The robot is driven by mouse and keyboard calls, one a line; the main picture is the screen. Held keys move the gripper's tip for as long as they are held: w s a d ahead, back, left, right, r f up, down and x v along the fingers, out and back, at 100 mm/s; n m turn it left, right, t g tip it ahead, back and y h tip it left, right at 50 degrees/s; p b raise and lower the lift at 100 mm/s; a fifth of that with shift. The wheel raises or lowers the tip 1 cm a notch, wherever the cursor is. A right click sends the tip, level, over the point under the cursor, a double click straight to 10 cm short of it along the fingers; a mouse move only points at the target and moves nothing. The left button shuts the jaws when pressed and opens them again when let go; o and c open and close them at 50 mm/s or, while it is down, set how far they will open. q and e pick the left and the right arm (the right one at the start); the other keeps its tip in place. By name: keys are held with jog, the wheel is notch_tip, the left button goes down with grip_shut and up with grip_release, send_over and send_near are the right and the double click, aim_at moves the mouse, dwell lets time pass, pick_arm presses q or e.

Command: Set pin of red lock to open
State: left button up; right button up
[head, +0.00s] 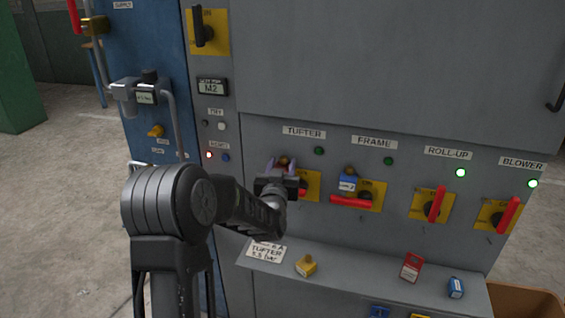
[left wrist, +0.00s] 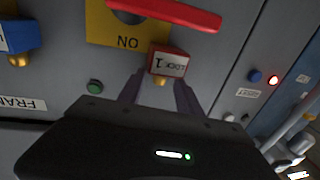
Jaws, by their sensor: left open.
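A red lock (left wrist: 169,62) labelled "LOCK 1" hangs by the tufter switch, beside its red handle (left wrist: 165,12), in the left wrist view. A small brass part (left wrist: 159,82) shows at its edge; I cannot tell the pin's setting. My left gripper (head: 283,164) is open at the tufter switch in the head view, its fingers up at the panel and hiding most of the lock. In the left wrist view the fingers (left wrist: 158,92) stand on either side of the brass part; contact is unclear. My right gripper is not in view.
A blue lock (head: 347,183) hangs at the frame switch to the right. The roll-up (head: 430,205) and blower (head: 498,215) switches have upright red handles. The ledge (head: 375,278) below holds a yellow lock (head: 306,265), a red item (head: 411,267) and a blue item (head: 456,287).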

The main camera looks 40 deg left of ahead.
pick_arm(q)
jog(key=shift+w+a, duration=0.15)
jog(key=shift+w, duration=0.15)
jog(key=shift+c, duration=0.5)
grip_shut()
dwell(0.8)
